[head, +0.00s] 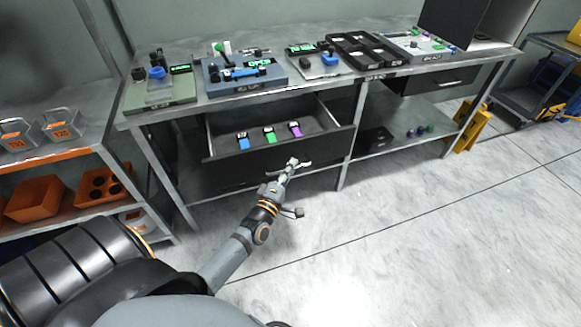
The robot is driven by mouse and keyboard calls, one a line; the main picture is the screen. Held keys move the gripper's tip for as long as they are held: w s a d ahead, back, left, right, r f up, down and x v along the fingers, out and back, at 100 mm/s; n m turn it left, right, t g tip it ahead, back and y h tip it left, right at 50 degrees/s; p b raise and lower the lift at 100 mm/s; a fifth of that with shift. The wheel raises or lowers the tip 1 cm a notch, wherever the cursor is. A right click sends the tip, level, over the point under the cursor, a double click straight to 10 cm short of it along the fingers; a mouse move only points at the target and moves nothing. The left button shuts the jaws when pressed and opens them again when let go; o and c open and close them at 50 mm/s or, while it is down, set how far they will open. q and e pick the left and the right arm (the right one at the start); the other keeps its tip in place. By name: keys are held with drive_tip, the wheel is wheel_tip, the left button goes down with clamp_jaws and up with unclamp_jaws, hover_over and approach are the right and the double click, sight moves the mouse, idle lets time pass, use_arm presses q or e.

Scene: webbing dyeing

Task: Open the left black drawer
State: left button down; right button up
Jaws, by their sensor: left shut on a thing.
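The left black drawer (230,166) hangs under the left half of the grey workbench (120,122). It is pulled out, and its inside shows. A blue item (243,141), a green item (269,135) and a purple item (295,129) stand in it. My left gripper (293,165) is at the drawer's front face, shut on the drawer's handle; the fingers hide most of the handle. My right gripper is not in view.
A shelf rack with orange bins (36,198) stands at the left. Devices and a black tray (350,56) are on the bench top. A second black drawer (440,82) is shut at the right. A yellow stand (468,127) is beside the bench. The floor in front is clear.

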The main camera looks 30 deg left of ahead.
use_arm(q)
drive_tip(key=c, duration=1.4)
unclamp_jaws()
drive_tip(key=shift+s, duration=0.1)
drive_tip(key=s+f, duration=0.1)
drive_tip(key=s, duration=1)
drive_tip(key=shift+s+d+f, duration=0.3)
drive_tip(key=shift+s+d, duration=0.05)
drive_tip(key=shift+d, duration=0.05)
